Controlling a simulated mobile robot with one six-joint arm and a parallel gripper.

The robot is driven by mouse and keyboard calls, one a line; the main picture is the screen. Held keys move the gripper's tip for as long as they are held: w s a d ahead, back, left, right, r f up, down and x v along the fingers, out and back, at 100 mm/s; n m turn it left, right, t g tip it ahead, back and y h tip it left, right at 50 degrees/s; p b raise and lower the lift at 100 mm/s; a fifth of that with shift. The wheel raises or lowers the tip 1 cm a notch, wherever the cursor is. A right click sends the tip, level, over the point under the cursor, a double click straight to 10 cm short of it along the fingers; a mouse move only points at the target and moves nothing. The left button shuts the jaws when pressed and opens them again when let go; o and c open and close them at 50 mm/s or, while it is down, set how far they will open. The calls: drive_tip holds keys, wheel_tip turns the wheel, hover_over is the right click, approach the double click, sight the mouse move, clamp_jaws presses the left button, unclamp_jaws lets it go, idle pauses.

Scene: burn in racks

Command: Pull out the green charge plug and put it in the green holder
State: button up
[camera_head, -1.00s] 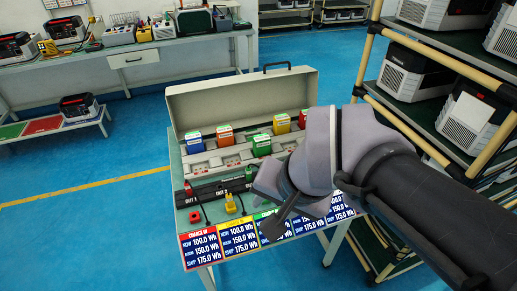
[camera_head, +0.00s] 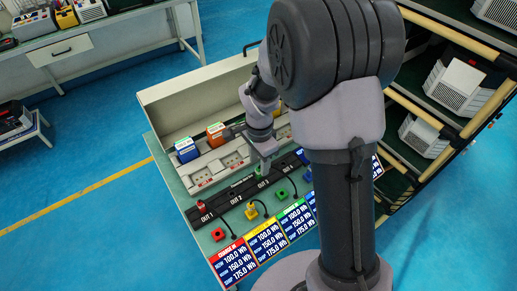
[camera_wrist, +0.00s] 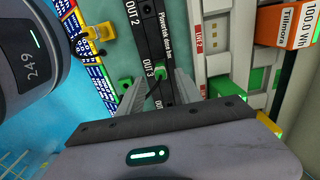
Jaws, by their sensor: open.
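The green charge plug (camera_head: 262,181) sits at the OUT 3 socket of the black dock bar, partly hidden by my gripper (camera_head: 264,160). In the wrist view the plug (camera_wrist: 160,73) shows small beside the OUT 3 label, between the two fingers and beyond their tips. My gripper (camera_wrist: 158,88) is open and empty, pointing down at the bar. The green holder (camera_head: 282,194) is a small block on the bench in front of OUT 3, with a dark cable beside it. It also shows left of the fingers in the wrist view (camera_wrist: 125,84).
A red holder (camera_head: 218,234) and a yellow holder (camera_head: 250,211) stand to the left. A red plug (camera_head: 201,205) is at OUT 1. Behind the dock bar (camera_head: 238,190) is a socket rack with blue (camera_head: 186,150) and orange (camera_head: 215,134) batteries. Display cards line the front edge.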

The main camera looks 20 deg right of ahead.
sight(259, 168)
wheel_tip(259, 168, down, 4)
drive_tip(key=shift+f+b, duration=0.1)
drive_tip(key=shift+b, duration=0.4)
clamp_jaws()
idle(1.4)
